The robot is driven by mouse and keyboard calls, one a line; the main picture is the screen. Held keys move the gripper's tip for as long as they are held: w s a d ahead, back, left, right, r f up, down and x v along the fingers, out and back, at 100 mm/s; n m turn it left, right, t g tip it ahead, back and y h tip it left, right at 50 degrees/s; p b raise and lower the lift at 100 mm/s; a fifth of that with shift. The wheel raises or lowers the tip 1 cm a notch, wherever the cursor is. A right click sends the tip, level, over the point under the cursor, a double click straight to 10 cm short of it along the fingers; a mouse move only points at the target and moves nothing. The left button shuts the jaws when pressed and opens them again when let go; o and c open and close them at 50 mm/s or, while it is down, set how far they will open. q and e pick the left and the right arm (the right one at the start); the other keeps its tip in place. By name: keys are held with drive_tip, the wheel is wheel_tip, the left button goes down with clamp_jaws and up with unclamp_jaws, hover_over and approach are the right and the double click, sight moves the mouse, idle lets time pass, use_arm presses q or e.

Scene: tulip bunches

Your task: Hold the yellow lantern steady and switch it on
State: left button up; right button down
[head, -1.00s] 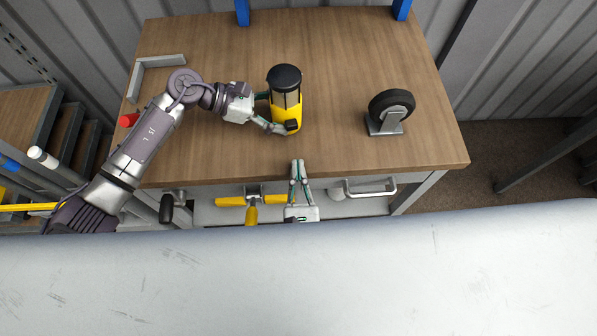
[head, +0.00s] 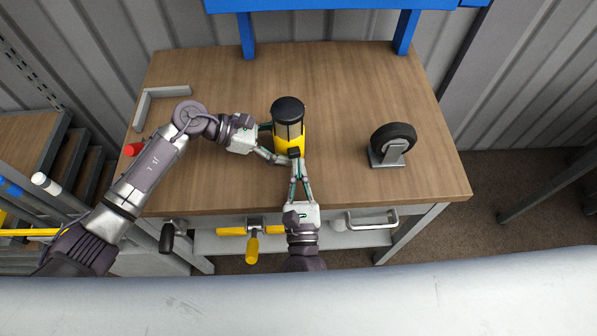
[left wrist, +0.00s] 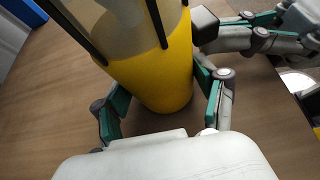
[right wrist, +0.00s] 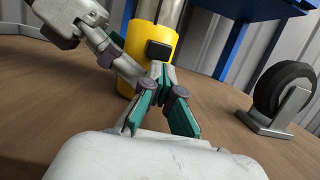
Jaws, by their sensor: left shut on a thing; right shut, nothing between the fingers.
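The yellow lantern (head: 289,134) with a black cap stands upright on the wooden workbench (head: 225,75). My left gripper (head: 270,143) is shut on its lower yellow body from the left; in the left wrist view the fingers (left wrist: 160,110) sit on either side of the lantern base (left wrist: 155,75). A black switch block (right wrist: 159,50) juts from the lantern's front. My right gripper (head: 296,160) is shut and empty, its fingertips at or just in front of that block. In the right wrist view the closed fingertips (right wrist: 161,75) overlap the block's lower edge; I cannot tell if they touch.
A black caster wheel (head: 393,139) on a grey bracket stands to the right on the bench. A grey angle bracket (head: 146,105) lies at the back left. A red-ended item (head: 133,149) is by the left edge. The bench between lantern and caster is clear.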

use_arm(q)
drive_tip(key=shift+f, duration=0.1)
use_arm(e)
drive_tip(key=shift+r, duration=0.65)
drive_tip(key=v, duration=1)
drive_tip(key=shift+f, duration=0.2)
use_arm(q)
drive_tip(key=o, duration=1.1)
